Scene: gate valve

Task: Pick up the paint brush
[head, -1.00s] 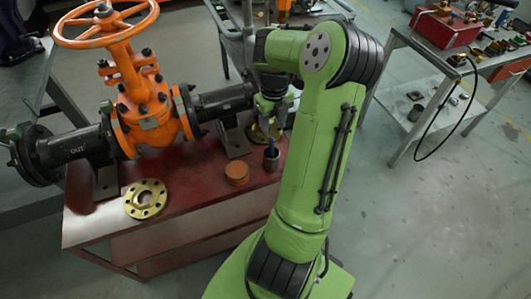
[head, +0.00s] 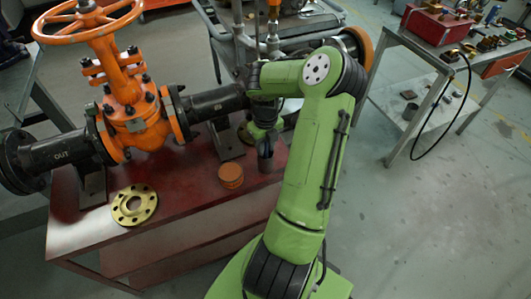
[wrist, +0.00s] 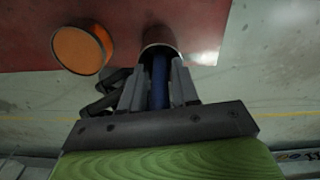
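The paint brush shows as a blue handle (wrist: 159,82) in the wrist view, standing in a dark metal cup (wrist: 160,43). Its lower end is hidden inside the cup. My gripper (wrist: 158,85) has one finger on each side of the handle, with narrow dark gaps that suggest it is open around it. In the head view my gripper (head: 265,146) is pointing down just above the cup (head: 266,164), and the brush is hidden behind it.
An orange round tin (head: 231,176) stands left of the cup on the red table (head: 190,205). A brass flange (head: 135,203) lies farther left. The orange gate valve (head: 132,110) with black pipes (head: 212,102) rises behind. A side table (head: 425,50) stands at right.

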